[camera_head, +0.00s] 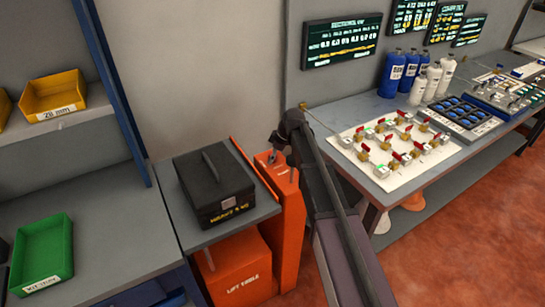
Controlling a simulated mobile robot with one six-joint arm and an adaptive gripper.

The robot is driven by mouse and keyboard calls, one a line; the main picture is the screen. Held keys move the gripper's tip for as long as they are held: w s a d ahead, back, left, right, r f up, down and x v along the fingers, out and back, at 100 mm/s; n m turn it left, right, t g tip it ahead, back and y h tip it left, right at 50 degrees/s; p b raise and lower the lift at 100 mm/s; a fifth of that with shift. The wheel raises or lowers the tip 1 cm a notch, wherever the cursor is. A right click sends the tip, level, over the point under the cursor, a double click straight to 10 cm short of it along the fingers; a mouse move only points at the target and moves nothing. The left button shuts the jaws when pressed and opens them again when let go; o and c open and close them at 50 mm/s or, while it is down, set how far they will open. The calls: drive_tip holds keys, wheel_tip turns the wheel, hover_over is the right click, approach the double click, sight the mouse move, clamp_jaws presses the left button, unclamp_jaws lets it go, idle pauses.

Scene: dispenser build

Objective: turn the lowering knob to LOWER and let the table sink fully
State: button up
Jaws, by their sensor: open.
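The orange lift table (240,272) stands in the middle of the head view, labelled "LIFT TABLE". Its grey platform (192,233) carries a black case (215,190) with a handle. An orange column (291,215) rises at the platform's right side. My gripper (273,155) is at the top of this column, with my dark arm reaching up from below. It is open, and small in the picture. A small dark part shows by the fingertips on the column top; I cannot tell whether it is the lowering knob, its setting, or whether I touch it.
A workbench (455,152) at the right holds a white valve board (395,143), a dark tray (462,118) and several bottles (391,73). A grey shelf unit at the left holds a yellow bin (52,92) and a green bin (43,252). Red floor is open at lower right.

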drive_tip(key=shift+c, duration=0.3)
drive_tip(key=c, duration=1.1)
drive_tip(key=shift+m, duration=0.3)
drive_tip(key=shift+a+m+t+h, duration=0.15)
drive_tip(key=shift+m+t, duration=0.3)
drive_tip(key=shift+m, duration=0.55)
drive_tip(key=shift+d+m+t+h, duration=0.1)
drive_tip(key=shift+m+t+h, duration=0.25)
drive_tip(key=shift+m, duration=0.65)
drive_tip(key=o, duration=1.2)
drive_tip(key=shift+c, duration=0.2)
